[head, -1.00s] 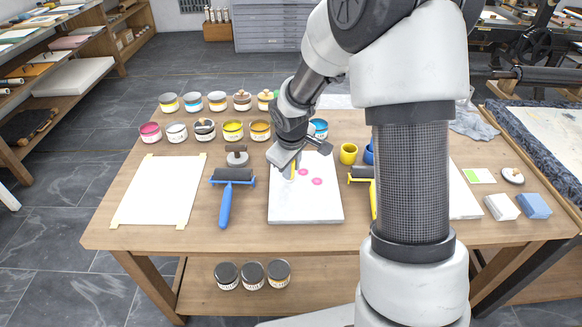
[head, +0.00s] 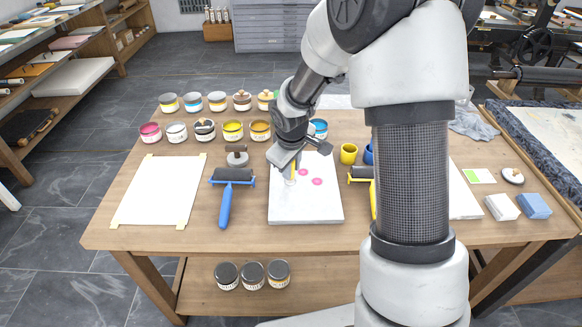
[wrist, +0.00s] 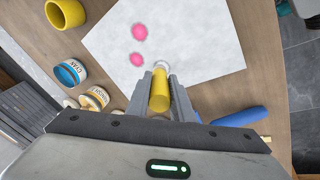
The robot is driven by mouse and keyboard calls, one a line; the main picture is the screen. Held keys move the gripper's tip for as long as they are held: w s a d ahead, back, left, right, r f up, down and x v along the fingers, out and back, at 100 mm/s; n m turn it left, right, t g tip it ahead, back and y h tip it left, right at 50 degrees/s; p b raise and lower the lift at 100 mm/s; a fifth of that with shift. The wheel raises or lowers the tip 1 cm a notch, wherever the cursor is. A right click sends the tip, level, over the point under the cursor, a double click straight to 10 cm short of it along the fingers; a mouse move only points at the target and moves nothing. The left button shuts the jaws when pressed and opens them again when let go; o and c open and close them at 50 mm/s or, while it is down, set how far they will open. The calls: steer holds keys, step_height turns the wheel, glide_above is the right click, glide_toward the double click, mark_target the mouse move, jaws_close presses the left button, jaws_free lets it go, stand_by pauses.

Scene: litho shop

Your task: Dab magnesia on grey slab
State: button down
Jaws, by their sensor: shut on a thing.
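The pale grey slab (head: 305,208) lies flat in the middle of the table, with two magenta dabs (head: 317,182) on it. The slab also fills the top of the wrist view (wrist: 195,30). My gripper (head: 294,165) is over the slab's upper left part, shut on a yellow cylindrical handle (wrist: 160,90). A whitish round tip or mark (wrist: 161,65) shows at the handle's far end, against the slab. I cannot tell whether it is the tool's tip or a dab on the slab.
A blue-handled roller (head: 226,200) lies left of the slab, and a yellow-handled roller (head: 362,178) lies right. Several ink jars (head: 232,130) stand behind. A yellow cup (head: 348,153) is at back right. Taped white paper (head: 160,195) lies at left.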

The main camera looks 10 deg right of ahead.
steer(key=shift+r+p, duration=2.75)
steer(key=shift+r, duration=0.75)
